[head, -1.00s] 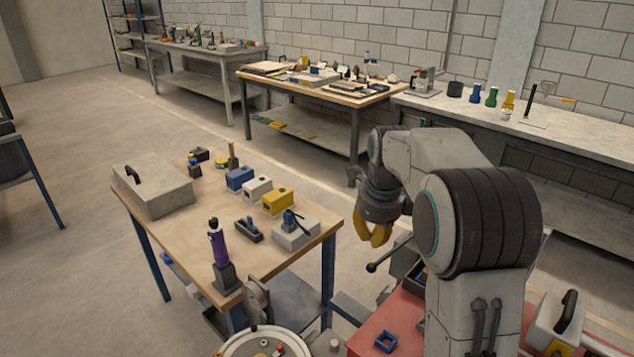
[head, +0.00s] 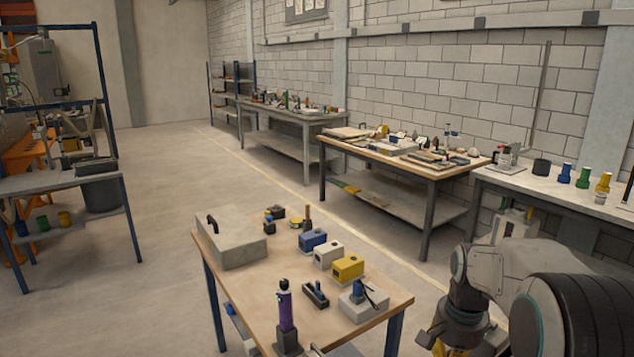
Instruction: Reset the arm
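My arm (head: 520,270), light grey with dark joints, fills the lower right corner of the head view. It bends over and points down. My gripper (head: 450,349), with yellow fingers, hangs at the bottom edge, right of the near wooden-topped table. Most of the fingers are cut off by the frame, so I cannot tell whether they are open or hold anything.
The near table (head: 255,285) holds a grey case (head: 232,240), blue (head: 313,240), white (head: 328,255) and yellow (head: 348,268) blocks, and a purple bottle-like item (head: 285,308). Cluttered benches line the wall. Open floor (head: 150,285) lies to the left.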

